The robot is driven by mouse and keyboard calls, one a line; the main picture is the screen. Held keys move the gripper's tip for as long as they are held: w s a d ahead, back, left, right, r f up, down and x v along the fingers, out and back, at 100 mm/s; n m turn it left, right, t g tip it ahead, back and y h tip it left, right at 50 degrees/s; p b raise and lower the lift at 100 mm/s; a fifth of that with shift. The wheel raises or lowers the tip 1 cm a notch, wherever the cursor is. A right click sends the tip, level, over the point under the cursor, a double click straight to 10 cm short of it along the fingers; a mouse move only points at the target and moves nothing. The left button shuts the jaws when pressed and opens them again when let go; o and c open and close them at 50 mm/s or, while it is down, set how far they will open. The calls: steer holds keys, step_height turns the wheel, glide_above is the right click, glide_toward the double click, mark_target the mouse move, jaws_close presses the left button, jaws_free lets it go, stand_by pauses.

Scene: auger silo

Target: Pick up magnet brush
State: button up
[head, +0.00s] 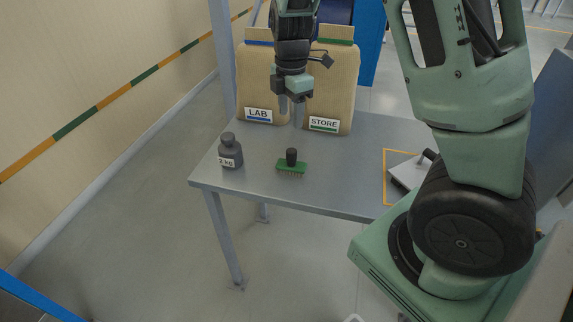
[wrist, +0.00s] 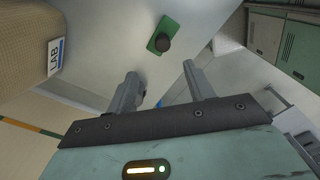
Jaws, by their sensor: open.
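The magnet brush (head: 291,166) has a green base with bristles and an upright black knob. It sits on the grey table near the front edge, to the right of a dark weight. It also shows in the wrist view (wrist: 162,35), beyond my fingertips. My gripper (head: 291,113) is open and empty above the table, in front of the two sacks. It is apart from the brush, higher and farther back. In the wrist view its two fingers (wrist: 160,78) stand wide apart with nothing between them.
A dark weight marked 2 kg (head: 230,151) stands at the table's left. Sacks labelled LAB (head: 256,88) and STORE (head: 333,92) stand at the back of the table (head: 340,180). A flat grey object (head: 405,172) lies in a yellow outline at right. The table around the brush is clear.

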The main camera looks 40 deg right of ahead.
mark_target(291, 150)
step_height(291, 150, down, 9)
steer(key=shift+r, duration=0.15)
steer(key=shift+s+f+p, duration=0.15)
steer(key=shift+f, duration=1.2)
steer(key=shift+s+f+p, duration=0.1)
steer(key=shift+f+p, duration=0.05)
steer(key=shift+f, duration=1.15)
steer(key=c, duration=1.1)
step_height(291, 150, up, 10)
steer(key=shift+o, duration=0.7)
